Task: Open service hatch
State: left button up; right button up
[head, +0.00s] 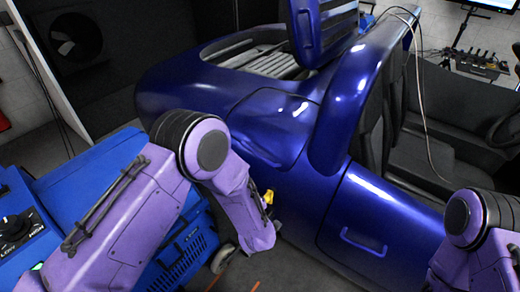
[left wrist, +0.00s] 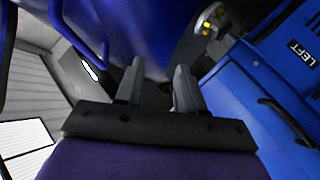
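The blue car (head: 285,110) fills the middle of the head view. At its rear a louvred blue panel (head: 322,30) stands raised over an open bay with light slats (head: 262,62). A closed side panel with a bar handle (head: 365,243) is at the lower right. I cannot tell which panel is the service hatch. My left arm reaches down beside the car; its gripper is hidden in the head view. In the left wrist view my left gripper (left wrist: 159,72) has its fingers apart with nothing between them, near blue bodywork (left wrist: 145,30). My right gripper is out of view.
A blue cart (head: 105,165) with a control panel stands at the left, close to my left arm; it also shows in the left wrist view (left wrist: 240,75). A small yellow part (head: 268,197) is beside the car's flank. A cable (head: 424,100) hangs into the cabin.

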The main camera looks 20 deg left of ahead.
aim_at(257, 154)
pick_arm(q)
jog(key=w+d+r+n+t+y, duration=0.1)
jog(key=w+d+r+n+y, duration=0.1)
jog(key=w+d+r+n, duration=0.35)
jog(key=shift+m, duration=0.95)
jog(key=x, duration=0.3)
jog(key=r+x, duration=0.1)
jog(key=x, duration=0.2)
jog(key=r+p+x, duration=0.1)
jog(key=x, duration=0.2)
jog(key=shift+w+a, duration=0.25)
jog(key=shift+w, duration=0.25)
grip_shut()
jog(key=shift+r, duration=0.1)
